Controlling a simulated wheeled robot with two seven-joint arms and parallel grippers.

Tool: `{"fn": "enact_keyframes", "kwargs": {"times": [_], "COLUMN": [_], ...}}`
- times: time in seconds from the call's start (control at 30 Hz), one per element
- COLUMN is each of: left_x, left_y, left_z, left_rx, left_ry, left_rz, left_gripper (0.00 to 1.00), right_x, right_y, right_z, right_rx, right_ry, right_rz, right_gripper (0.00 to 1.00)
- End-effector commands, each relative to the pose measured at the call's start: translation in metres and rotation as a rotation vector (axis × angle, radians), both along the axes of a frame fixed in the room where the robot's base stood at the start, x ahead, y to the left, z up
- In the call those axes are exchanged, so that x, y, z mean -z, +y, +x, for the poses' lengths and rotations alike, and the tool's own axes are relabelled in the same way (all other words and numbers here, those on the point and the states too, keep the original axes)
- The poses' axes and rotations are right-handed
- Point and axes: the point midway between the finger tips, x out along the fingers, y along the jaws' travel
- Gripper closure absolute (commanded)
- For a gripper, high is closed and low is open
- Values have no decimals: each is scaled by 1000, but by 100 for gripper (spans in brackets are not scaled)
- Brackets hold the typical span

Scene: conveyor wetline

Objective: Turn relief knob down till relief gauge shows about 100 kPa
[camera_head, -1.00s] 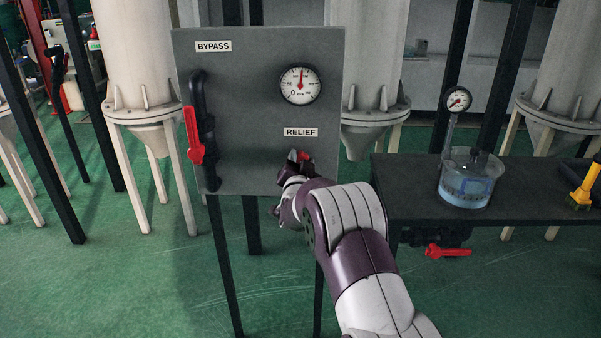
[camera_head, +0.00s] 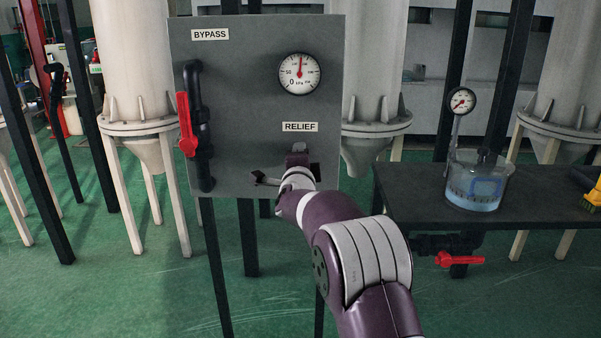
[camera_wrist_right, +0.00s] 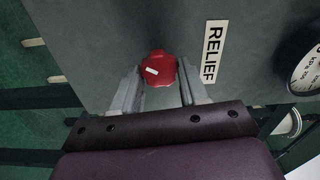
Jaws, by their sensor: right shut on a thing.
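The red relief knob (camera_wrist_right: 160,68) with a white mark sits on the grey panel below the RELIEF label (camera_head: 300,127). In the wrist view my right gripper (camera_wrist_right: 160,82) has a finger on each side of it and is shut on it. In the head view my right gripper (camera_head: 288,170) is at the panel's lower right and hides the knob. The relief gauge (camera_head: 299,73) is above the label; its red needle points about straight up, but the scale figures are too small to read surely. My left gripper is not in view.
The panel's left side carries a black pipe with a red bypass handle (camera_head: 186,125). To the right, a dark bench (camera_head: 420,205) bears a clear water vessel (camera_head: 477,182) and a second gauge (camera_head: 461,101). A red valve handle (camera_head: 460,259) is under the bench.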

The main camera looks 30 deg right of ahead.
Motion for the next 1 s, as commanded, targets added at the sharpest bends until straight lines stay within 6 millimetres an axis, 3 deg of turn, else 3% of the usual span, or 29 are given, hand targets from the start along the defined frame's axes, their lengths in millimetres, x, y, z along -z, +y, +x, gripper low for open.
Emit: {"fn": "enact_keyframes", "kwargs": {"times": [0.03,0.3,1.0], "left_x": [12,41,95], "left_y": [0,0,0], "left_z": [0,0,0], "left_rx": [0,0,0], "left_ry": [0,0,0], "left_rz": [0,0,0], "left_gripper": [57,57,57], "right_x": [9,9,8], "right_y": [0,0,1], "right_z": [0,0,1], "right_rx": [-1,-1,0], "right_ry": [-19,-153,-497], "right_rz": [37,255,817], "right_gripper": [87,87,87]}}
